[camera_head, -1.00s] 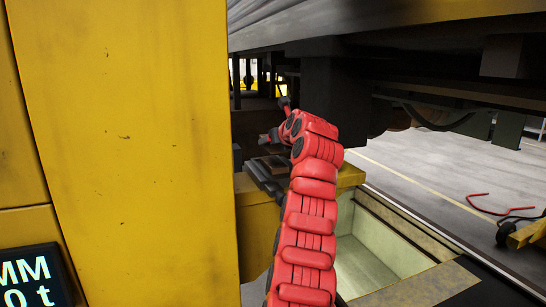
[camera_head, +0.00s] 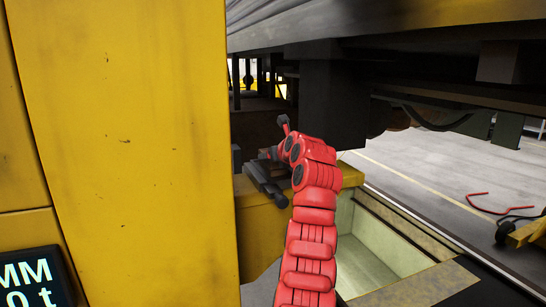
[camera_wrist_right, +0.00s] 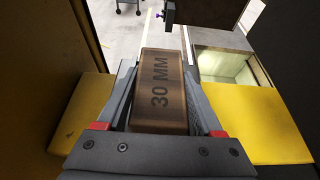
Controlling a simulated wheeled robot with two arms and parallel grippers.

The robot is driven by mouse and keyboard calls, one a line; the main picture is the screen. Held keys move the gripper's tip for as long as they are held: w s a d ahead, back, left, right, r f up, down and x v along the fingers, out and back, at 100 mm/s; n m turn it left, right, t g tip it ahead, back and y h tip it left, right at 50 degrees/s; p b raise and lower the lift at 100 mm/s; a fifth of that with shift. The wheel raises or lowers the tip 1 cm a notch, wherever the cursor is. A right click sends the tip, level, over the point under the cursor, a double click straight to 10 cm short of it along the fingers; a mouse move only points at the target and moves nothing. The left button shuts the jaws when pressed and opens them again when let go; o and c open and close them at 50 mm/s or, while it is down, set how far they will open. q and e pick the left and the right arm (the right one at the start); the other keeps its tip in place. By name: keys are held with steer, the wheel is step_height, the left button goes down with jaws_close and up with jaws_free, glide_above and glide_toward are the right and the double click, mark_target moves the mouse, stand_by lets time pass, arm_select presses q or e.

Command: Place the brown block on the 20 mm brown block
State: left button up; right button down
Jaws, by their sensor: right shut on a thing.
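A brown block (camera_wrist_right: 160,92) marked "30 MM" sits between the fingers of my right gripper (camera_wrist_right: 160,68) in the right wrist view. The gripper is shut on it, with a finger along each side. In the head view my red right arm reaches in from the bottom, and its far end is over the yellow ledge beside the yellow column. The held block cannot be made out there. I cannot make out the 20 mm brown block in either view. My left gripper is not in view.
A large yellow column (camera_head: 120,150) fills the left of the head view. The dark railcar underside (camera_head: 430,75) hangs above. An open pale-lined box (camera_head: 370,265) lies right of my arm.

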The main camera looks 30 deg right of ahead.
steer(key=shift+c, duration=0.2)
jaws_free()
steer(key=shift+r, duration=0.1)
steer(key=shift+r+p, duration=0.2)
steer(key=shift+p, duration=0.35)
steer(key=s+b, duration=0.2)
steer(key=b, duration=0.1)
steer(key=shift+s+a+r, duration=0.15)
steer(key=shift+s+a, duration=0.15)
steer(key=shift+s, duration=0.05)
steer(key=b+v, duration=0.3)
steer(key=v, duration=0.6)
steer(key=shift+r, duration=0.25)
